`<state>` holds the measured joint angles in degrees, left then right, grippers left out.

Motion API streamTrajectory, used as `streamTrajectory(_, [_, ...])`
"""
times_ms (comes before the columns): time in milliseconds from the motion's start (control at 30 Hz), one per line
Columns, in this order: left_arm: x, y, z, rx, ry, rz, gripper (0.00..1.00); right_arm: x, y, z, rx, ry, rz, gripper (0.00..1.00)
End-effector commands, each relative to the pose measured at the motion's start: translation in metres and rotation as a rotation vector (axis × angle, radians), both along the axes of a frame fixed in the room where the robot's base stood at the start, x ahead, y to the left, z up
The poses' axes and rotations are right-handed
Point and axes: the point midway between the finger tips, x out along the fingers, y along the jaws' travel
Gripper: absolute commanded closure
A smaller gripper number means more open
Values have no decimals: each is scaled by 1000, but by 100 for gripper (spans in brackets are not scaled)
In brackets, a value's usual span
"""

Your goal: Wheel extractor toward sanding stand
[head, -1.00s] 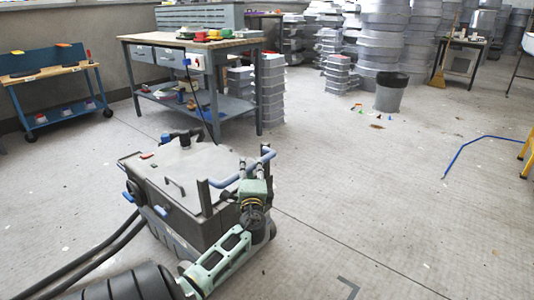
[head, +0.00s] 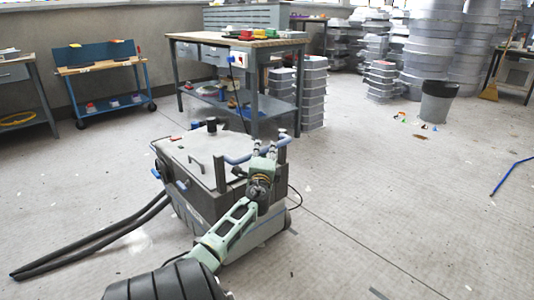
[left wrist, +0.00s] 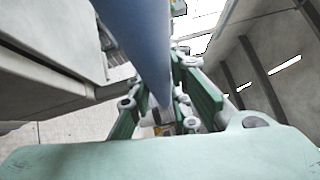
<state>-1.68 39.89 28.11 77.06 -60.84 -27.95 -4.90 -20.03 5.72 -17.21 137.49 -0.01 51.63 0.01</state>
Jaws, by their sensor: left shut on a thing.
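The extractor (head: 190,190) is a grey wheeled box with a flat lid, blue latches and a blue push handle (head: 238,159). It stands on the floor before me, hoses trailing to the left. My left gripper (head: 264,151) is shut on the handle at its right part. In the left wrist view the blue handle bar (left wrist: 138,40) runs between the green fingers. The workbench (head: 240,40), with drawers, a socket box and coloured tools on top, stands behind the extractor; I cannot tell if it is the sanding stand. My right gripper is not in view.
A blue cart (head: 100,75) and part of another bench (head: 20,72) stand at the left. Stacked grey moulds (head: 313,95) stand beside the workbench. A bin (head: 436,103) has small scraps near it. A blue hose (head: 510,177) lies at the right. The right floor is mostly clear.

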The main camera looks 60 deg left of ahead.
Motion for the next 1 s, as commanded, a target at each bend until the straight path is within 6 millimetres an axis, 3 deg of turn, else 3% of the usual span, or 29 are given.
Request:
streamTrajectory(267, [-3,3,0,1,3,10,100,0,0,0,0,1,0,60])
streamTrajectory(300, [-3,3,0,1,3,10,80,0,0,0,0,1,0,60])
streamTrajectory(500, [-2,2,0,1,2,5,63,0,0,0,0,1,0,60])
streamTrajectory(833, [-1,-1,-1,0,1,1,63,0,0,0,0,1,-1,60])
streamTrajectory(1000, [-8,-13,-4,-3,2,0,63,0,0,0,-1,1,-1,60])
